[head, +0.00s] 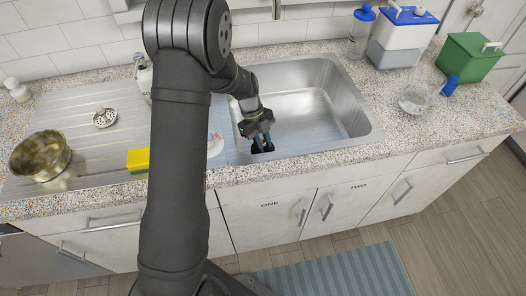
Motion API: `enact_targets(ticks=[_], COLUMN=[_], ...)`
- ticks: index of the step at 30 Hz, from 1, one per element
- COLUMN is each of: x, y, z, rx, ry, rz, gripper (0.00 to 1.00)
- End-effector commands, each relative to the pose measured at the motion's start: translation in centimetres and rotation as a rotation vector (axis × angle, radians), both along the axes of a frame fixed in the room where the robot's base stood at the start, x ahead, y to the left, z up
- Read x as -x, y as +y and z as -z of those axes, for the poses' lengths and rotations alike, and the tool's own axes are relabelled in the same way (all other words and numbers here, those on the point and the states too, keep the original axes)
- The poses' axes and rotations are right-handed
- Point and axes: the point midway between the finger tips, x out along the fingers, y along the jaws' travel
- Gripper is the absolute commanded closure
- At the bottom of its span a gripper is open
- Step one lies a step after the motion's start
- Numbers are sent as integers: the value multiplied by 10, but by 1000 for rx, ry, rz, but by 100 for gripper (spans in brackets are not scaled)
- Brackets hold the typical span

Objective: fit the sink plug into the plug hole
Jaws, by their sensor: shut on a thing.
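My gripper (262,140) reaches down into the near left corner of the steel sink basin (335,100). It is shut on a small dark thing, which I take to be the sink plug (262,148). The plug is too small and too much covered by the fingers to tell its shape or tilt. I cannot make out the plug hole, and cannot tell whether the plug touches the basin floor.
The ribbed drainboard (70,110) holds a metal strainer (105,117), a brassy bowl (40,155) and a yellow sponge (138,160). Bottles, a blue-lidded tub (401,35), a green box (470,57) and a clear glass (415,97) stand right of the sink. The basin's right side is clear.

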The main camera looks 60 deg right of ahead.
Motion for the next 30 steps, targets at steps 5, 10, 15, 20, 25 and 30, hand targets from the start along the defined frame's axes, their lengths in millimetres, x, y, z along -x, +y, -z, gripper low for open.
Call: enact_targets(ticks=[5,10,15,20,25,30], x=[0,0,0,0,0,0], y=[0,0,-1,0,0,0], z=[13,37,45,45,47,47], rx=[1,-1,2,1,1,1], ry=[0,1,-1,-1,-1,-1], rz=[-1,-3,-3,-3,-3,-3], gripper=[100,100,100,100,66,56])
